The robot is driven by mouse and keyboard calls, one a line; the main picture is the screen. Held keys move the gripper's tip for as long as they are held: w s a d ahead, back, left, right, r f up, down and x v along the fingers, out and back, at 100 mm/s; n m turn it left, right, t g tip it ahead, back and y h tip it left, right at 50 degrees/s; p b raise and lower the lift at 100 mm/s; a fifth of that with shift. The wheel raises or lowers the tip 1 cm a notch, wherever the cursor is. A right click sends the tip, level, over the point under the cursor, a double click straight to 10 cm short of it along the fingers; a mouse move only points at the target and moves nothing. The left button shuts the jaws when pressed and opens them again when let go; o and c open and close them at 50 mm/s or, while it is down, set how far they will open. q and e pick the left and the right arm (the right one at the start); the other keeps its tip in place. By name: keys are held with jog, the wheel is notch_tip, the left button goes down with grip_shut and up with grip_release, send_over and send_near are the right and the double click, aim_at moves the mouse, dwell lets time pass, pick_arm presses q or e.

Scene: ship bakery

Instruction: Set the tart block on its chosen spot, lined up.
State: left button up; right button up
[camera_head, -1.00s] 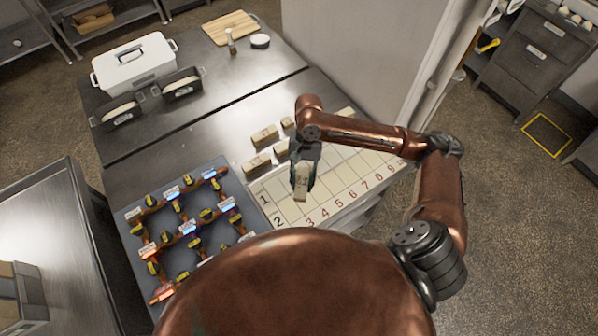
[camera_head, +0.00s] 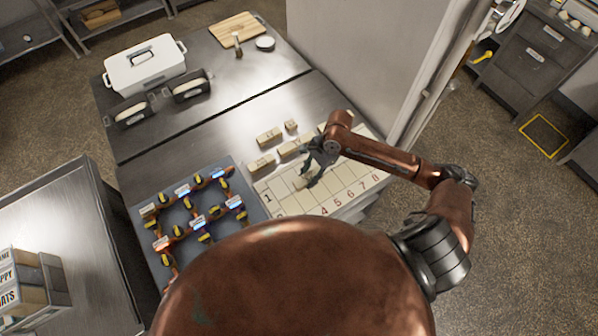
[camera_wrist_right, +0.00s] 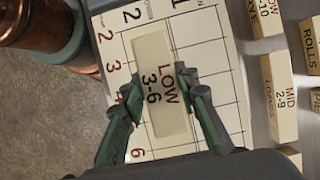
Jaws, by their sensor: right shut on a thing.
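The tart block, a pale wooden block, shows between the jaws in the right wrist view (camera_wrist_right: 158,105). Its face reads "LOW 3-6"; no tart name is readable. My right gripper (camera_wrist_right: 160,86) is shut on its two long sides. The block is over the numbered grid board (camera_wrist_right: 220,60), long side running along the printed columns, roughly beside 3 to 5. Whether it touches the board I cannot tell. In the head view my right gripper (camera_head: 312,180) is over the board's left part (camera_head: 350,185), its fingers partly hiding the block. My left gripper is out of view.
Several other labelled blocks stand just behind the board, including one reading "MID 2-9 LOAVES" (camera_wrist_right: 280,95). A blue-grey tray of small pieces (camera_head: 235,178) lies left of the board. A tall pale wall (camera_head: 350,60) rises behind the right side.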

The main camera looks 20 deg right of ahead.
send_over(299, 172)
jog(key=s, duration=0.2)
jog(key=f, duration=0.4)
jog(key=a+f, duration=0.1)
jog(key=f, duration=0.2)
jog(key=shift+w+d+f+p, duration=0.15)
jog(key=shift+f+p, duration=0.3)
jog(key=shift+f, duration=1.2)
jog(key=shift+f, duration=0.15)
jog(key=o, duration=1.2)
jog(key=v, duration=1.2)
jog(key=shift+b, duration=0.4)
